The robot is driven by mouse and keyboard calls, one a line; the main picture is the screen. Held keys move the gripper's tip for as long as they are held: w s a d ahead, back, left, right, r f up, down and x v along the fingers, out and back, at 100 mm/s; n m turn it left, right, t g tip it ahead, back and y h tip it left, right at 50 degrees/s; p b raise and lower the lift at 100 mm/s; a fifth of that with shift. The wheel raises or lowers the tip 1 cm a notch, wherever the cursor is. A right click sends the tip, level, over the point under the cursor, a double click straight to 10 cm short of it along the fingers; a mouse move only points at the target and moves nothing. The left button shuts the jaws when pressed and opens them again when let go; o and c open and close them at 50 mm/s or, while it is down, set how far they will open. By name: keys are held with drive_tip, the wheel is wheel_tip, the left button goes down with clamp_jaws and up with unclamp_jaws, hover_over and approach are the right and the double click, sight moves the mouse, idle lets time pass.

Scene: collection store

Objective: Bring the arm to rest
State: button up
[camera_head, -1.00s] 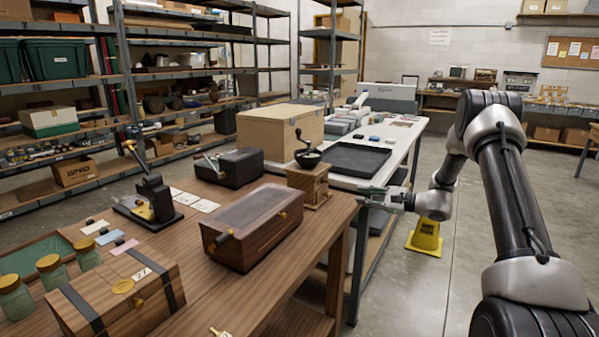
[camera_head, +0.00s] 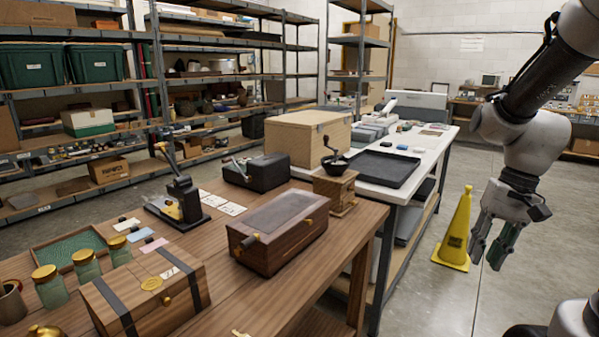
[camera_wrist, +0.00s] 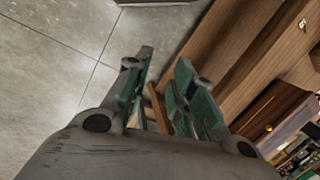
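My gripper (camera_head: 486,256) hangs fingers down at the right of the head view, over the floor and clear of the tables. In the wrist view its two green-padded fingers (camera_wrist: 163,60) are apart, with floor and a brown wooden strip showing through the gap. It holds nothing that I can see. My arm is raised at the right edge, partly cut off by the frame.
A wooden table (camera_head: 290,303) at left bears a dark wooden box (camera_head: 278,232), a coffee grinder (camera_head: 336,187) and several jars. A white table (camera_head: 428,150) with a black tray (camera_head: 374,167) stands behind. A yellow cone (camera_head: 456,232) stands near my gripper.

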drive_tip(key=s+r+n+t+h, duration=0.2)
drive_tip(key=s+r+n+t, duration=0.1)
drive_tip(key=s+r+t, duration=0.2)
wheel_tip(320, 180, up, 4)
drive_tip(key=s, duration=0.2)
drive_tip(key=shift+s+a+r+n, duration=0.25)
drive_tip(key=shift+s+a+n, duration=0.1)
drive_tip(key=shift+s+n, duration=0.05)
